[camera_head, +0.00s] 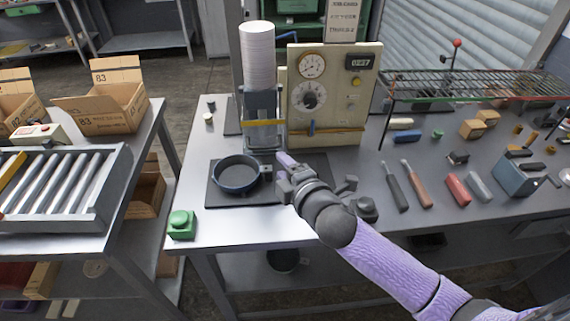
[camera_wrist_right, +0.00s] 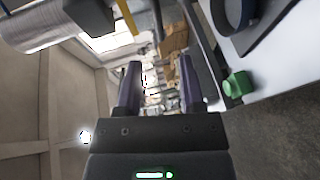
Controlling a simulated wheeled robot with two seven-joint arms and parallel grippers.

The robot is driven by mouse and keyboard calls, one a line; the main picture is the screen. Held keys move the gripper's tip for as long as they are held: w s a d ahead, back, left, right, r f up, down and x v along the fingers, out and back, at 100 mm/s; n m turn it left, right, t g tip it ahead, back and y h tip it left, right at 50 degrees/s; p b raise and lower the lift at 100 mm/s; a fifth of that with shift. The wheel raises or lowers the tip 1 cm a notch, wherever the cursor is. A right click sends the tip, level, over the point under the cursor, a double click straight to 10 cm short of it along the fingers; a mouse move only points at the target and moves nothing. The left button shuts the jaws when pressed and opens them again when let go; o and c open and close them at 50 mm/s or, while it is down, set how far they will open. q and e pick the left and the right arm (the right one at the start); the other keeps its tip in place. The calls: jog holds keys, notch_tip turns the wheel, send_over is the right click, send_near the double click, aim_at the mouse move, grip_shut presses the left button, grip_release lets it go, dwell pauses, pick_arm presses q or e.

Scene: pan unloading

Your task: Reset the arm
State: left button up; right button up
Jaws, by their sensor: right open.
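My right arm (camera_head: 390,262) reaches in from the lower right of the head view. Its gripper (camera_head: 284,166) is just right of a dark round pan (camera_head: 237,174), above the dark mat on the table. In the right wrist view my right gripper (camera_wrist_right: 158,80) shows two purple-grey fingers spread apart with nothing between them. Part of the pan (camera_wrist_right: 232,14) shows at the top right of that view. My left gripper is not in view.
A panel with gauges (camera_head: 330,125) and a tall white stack (camera_head: 258,55) stand behind the pan. A green button box (camera_head: 182,224) sits at the table's left corner. Tools lie to the right, under and beside a wire rack (camera_head: 470,85). A roller conveyor (camera_head: 60,182) is at left.

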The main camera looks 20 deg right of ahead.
jog(key=shift+s, duration=0.1)
dwell(0.3)
jog(key=s+f+m+g+h, duration=0.1)
jog(key=s+f+m+g, duration=0.3)
jog(key=s, duration=0.4)
jog(key=s+a+f+m+g, duration=0.1)
jog(key=s+f+m+g, duration=0.1)
jog(key=s+m+g, duration=0.4)
jog(key=s+f+m+g+h, duration=0.15)
jog(key=s+f+m, duration=0.35)
jog(key=s, duration=0.5)
jog(key=s+f+m+g+b, duration=0.1)
jog(key=s+f+b, duration=0.15)
jog(key=f, duration=0.95)
jog(key=s+f+g+b, duration=0.2)
jog(key=f+b, duration=0.1)
jog(key=f, duration=0.9)
jog(key=s+d+f+b, duration=0.3)
jog(key=s+f+b, duration=0.1)
jog(key=s+f, duration=0.8)
jog(key=shift+s+f+g, duration=0.2)
jog(key=shift+f+g, duration=0.15)
jog(key=shift+f, duration=0.25)
